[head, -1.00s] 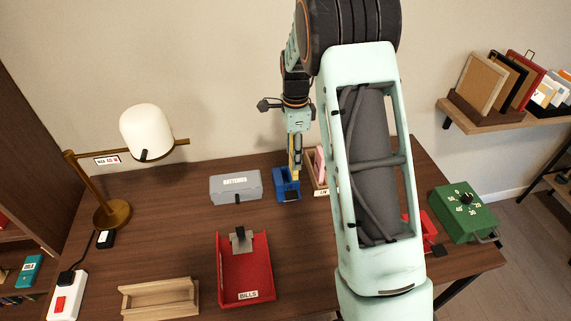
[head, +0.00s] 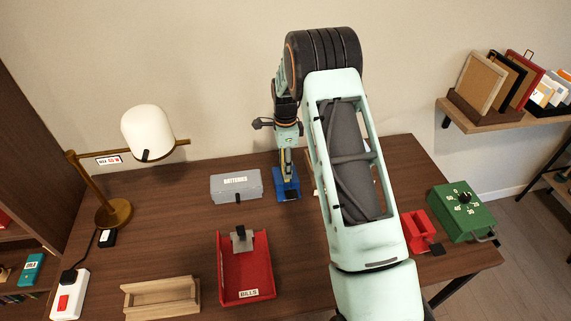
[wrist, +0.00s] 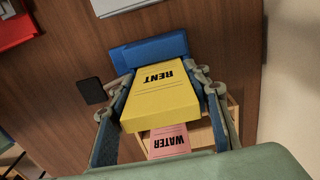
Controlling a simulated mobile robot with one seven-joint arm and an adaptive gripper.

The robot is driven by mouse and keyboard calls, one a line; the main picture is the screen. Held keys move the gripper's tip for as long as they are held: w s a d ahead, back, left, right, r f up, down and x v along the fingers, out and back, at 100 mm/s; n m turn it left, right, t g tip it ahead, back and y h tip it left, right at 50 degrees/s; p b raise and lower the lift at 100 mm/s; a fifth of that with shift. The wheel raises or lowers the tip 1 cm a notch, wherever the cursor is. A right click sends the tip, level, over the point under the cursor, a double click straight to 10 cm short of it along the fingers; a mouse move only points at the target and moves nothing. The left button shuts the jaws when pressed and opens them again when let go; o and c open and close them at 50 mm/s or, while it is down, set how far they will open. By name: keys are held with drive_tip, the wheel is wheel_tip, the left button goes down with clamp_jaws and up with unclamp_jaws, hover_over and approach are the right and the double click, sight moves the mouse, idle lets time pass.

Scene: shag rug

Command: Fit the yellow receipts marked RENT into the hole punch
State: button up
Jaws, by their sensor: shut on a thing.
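My gripper (wrist: 160,88) is shut on the stack of yellow receipts marked RENT (wrist: 160,100), one finger along each side. The far end of the stack meets the blue block that looks like the hole punch (wrist: 150,52) in the wrist view; I cannot tell whether it is in a slot. In the head view, the blue punch (head: 286,185) stands near the back of the desk, right of the batteries box, with my gripper (head: 287,165) just above it. The receipts are mostly hidden there by the gripper.
Pink receipts marked WATER (wrist: 168,142) lie below the yellow stack. The grey BATTERIES box (head: 236,186) stands close left of the punch. A red BILLS tray (head: 262,270), wooden tray (head: 160,298), lamp (head: 147,132), red object (head: 418,232) and green dial box (head: 463,212) surround open desk.

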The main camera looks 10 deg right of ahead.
drive_tip(key=shift+f, duration=0.25)
drive_tip(key=o, duration=1.3)
drive_tip(key=shift+r, duration=0.15)
wheel_tip(320, 180, up, 12)
drive_tip(key=shift+r+b, duration=0.1)
drive_tip(key=shift+b, duration=0.4)
